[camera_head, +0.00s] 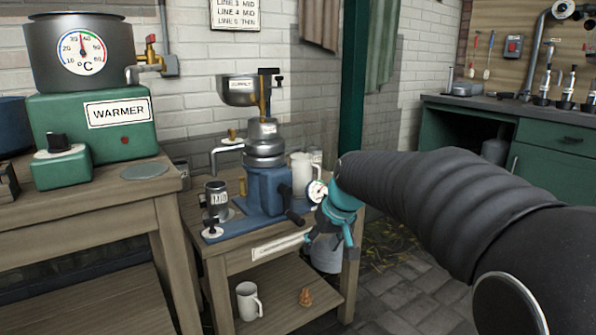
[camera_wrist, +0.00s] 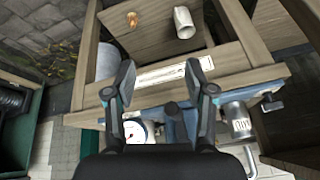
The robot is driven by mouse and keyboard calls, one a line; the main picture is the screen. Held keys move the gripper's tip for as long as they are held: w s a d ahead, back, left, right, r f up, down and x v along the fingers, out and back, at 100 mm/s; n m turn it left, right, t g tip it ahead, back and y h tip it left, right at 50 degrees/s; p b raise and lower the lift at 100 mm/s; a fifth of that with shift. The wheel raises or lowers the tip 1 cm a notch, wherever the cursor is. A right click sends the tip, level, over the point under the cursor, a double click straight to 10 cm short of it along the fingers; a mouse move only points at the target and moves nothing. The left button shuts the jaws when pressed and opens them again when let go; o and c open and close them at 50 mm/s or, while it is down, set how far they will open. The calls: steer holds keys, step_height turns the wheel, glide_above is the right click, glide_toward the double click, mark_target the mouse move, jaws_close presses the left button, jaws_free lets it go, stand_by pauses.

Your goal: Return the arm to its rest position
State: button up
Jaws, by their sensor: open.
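My gripper (camera_head: 329,243) is teal and hangs at the end of my black sleeved arm, at the front right corner of the small wooden cart (camera_head: 215,270) in the head view. In the wrist view my gripper (camera_wrist: 160,82) has its two fingers spread apart with nothing between them. The cart's front rail with a paper label (camera_wrist: 160,76) shows beyond and between the fingers. Whether the fingers touch the cart cannot be told.
A blue separator machine (camera_head: 268,190) with a crank stands on the cart. A white mug (camera_head: 248,301) and a small orange object (camera_head: 306,297) sit on its lower shelf. A green warmer (camera_head: 92,120) stands left. Paved floor (camera_head: 395,295) lies open on the right.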

steer(key=s+d+m+h+p, duration=0.1)
steer(key=s+d, duration=0.2)
steer(key=s, duration=0.6)
steer(key=s+d+r+m+t+p, duration=0.1)
steer(key=s+d+p, duration=0.1)
steer(key=s, duration=0.8)
steer(key=s+d+r+m+h+p, duration=0.1)
steer(key=s+d, duration=0.4)
steer(key=s, duration=0.5)
steer(key=shift+s+r+h+p, duration=0.15)
steer(key=shift+s+h+p, duration=0.15)
steer(key=shift+p, duration=0.25)
steer(key=shift+d, duration=0.1)
